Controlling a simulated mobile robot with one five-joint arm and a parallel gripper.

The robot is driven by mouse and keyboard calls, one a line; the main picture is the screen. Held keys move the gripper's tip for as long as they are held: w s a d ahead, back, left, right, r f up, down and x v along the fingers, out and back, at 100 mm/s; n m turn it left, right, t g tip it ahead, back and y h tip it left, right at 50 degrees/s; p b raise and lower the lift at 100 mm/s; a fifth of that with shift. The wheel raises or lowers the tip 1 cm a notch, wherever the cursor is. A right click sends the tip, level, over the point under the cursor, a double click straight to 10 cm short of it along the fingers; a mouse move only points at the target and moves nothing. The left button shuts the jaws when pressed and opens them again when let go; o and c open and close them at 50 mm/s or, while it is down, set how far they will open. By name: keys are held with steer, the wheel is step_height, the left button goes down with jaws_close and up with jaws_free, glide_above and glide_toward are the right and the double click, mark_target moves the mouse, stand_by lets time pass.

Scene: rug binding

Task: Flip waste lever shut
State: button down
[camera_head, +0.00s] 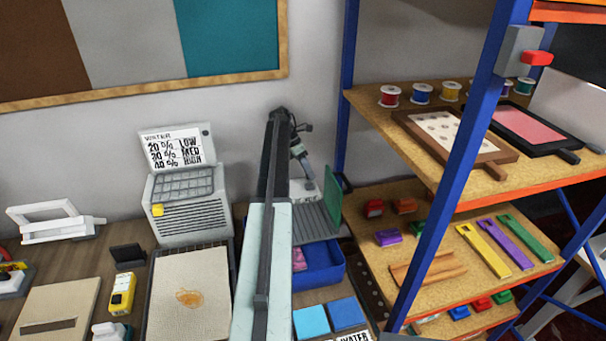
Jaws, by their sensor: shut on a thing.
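My arm rises through the middle of the view, and its end reaches toward the wall. My gripper (306,180) shows small and partly hidden past the arm, pointing down by a ridged grey-green unit (316,222) with an upright green panel (336,190). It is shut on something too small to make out. I cannot pick out the waste lever with certainty. A red handle (537,58) on a grey box is fixed to the shelf's blue post at upper right, far from my gripper.
A blue bin (325,281) sits below the ridged unit. A grey moisture-chart machine (188,205) stands left of my arm, with a stained beige mat (180,272) before it. A shelf rack (432,262) with spools, frames and coloured strips stands close on the right.

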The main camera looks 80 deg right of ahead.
steer(key=shift+s, duration=0.15)
steer(key=c, duration=1.3)
jaws_free()
